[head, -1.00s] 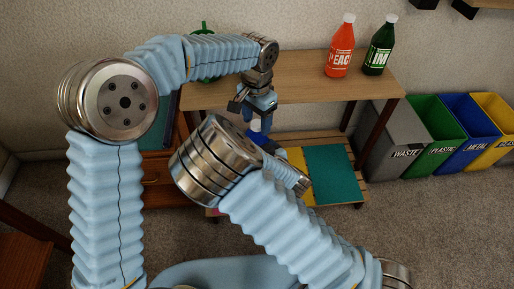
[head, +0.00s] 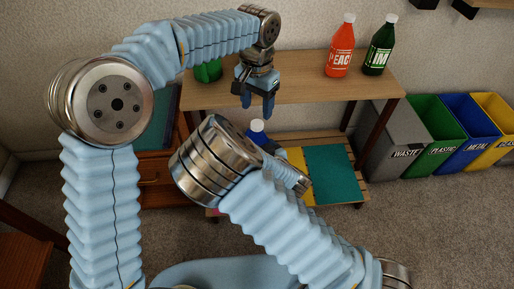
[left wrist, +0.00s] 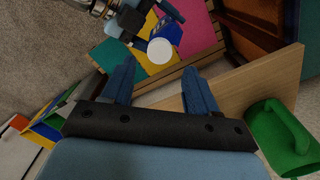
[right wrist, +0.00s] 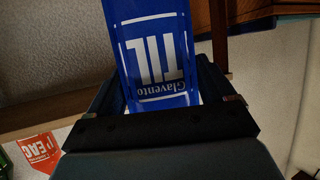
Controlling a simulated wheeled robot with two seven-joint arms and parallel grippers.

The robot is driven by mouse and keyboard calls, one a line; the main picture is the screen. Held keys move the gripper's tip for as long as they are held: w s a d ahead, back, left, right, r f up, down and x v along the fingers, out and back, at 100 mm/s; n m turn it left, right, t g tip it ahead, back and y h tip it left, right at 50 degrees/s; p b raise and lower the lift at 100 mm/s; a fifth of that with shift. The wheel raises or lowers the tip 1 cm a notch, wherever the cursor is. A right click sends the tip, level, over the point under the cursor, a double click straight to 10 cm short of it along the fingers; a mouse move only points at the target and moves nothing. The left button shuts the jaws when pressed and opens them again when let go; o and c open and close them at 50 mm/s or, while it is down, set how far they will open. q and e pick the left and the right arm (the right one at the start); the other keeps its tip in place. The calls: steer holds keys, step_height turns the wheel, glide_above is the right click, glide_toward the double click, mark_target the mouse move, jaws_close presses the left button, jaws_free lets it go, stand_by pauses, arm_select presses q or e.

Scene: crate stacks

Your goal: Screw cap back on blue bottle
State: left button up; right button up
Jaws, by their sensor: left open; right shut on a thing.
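The blue bottle (right wrist: 158,55) is held in my right gripper (right wrist: 160,85), which is shut around its body; its label fills the middle of the right wrist view. A white cap (head: 257,126) sits on the bottle's top; the left wrist view shows the cap (left wrist: 160,51) end-on with the blue body (left wrist: 172,32) behind it. How tightly it is screwed cannot be seen. My left gripper (head: 257,107) is open and empty, above and apart from the cap. In the head view my right arm hides most of the bottle and the right gripper.
A wooden table (head: 300,87) stands behind, with a red bottle (head: 341,48) and a dark green bottle (head: 380,48) at its right and a green object (head: 208,71) at its left. A low slatted rack (head: 350,163) holds coloured panels. Several bins (head: 396,138) stand at right.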

mark_target(257, 123)
arm_select(q)
step_height(257, 123, up, 2)
steer(key=n, duration=0.3)
steer(key=shift+r+n, duration=0.25)
steer(key=shift+n, duration=0.05)
steer(key=shift+f, duration=0.1)
steer(key=shift+f, duration=3.95)
jaws_close()
steer(key=shift+o, duration=0.7)
jaws_free()
